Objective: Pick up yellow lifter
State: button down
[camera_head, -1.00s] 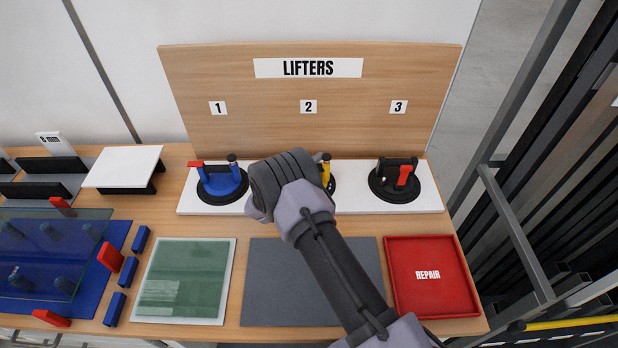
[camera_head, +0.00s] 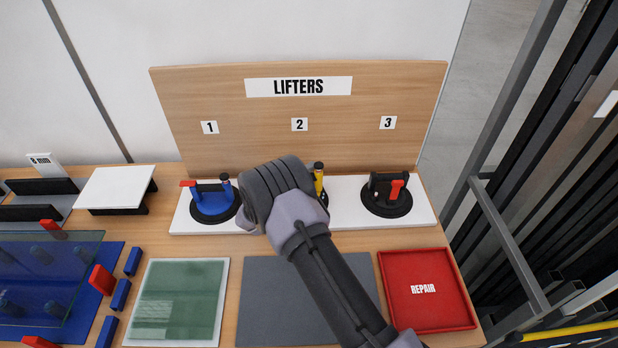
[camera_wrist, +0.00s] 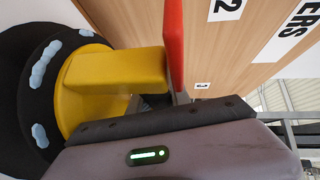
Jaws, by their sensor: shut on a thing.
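The yellow lifter (camera_head: 319,181) is at place 2 on the white strip, mostly hidden behind my gripper and wrist in the head view. In the wrist view the yellow lifter (camera_wrist: 100,82) shows its yellow body and handle, a red lever and a black suction pad with pale blue patches. My gripper (camera_wrist: 150,100) is shut on the yellow lifter's handle. Its fingertips are largely hidden in both views. I cannot tell whether the pad touches the strip.
A blue lifter (camera_head: 213,202) stands left and a black lifter (camera_head: 386,197) with a red lever right, on the white strip (camera_head: 350,213). The upright LIFTERS board (camera_head: 240,135) is behind. A red REPAIR tray (camera_head: 427,300), grey mat (camera_head: 262,300) and green glass pane (camera_head: 180,295) lie in front.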

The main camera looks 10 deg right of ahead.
jog(key=s+a+r, duration=0.1)
jog(key=s+a, duration=0.1)
jog(key=a, duration=0.5)
jog(key=s+a, duration=0.3)
jog(key=a, duration=0.5)
jog(key=shift+r, duration=0.4)
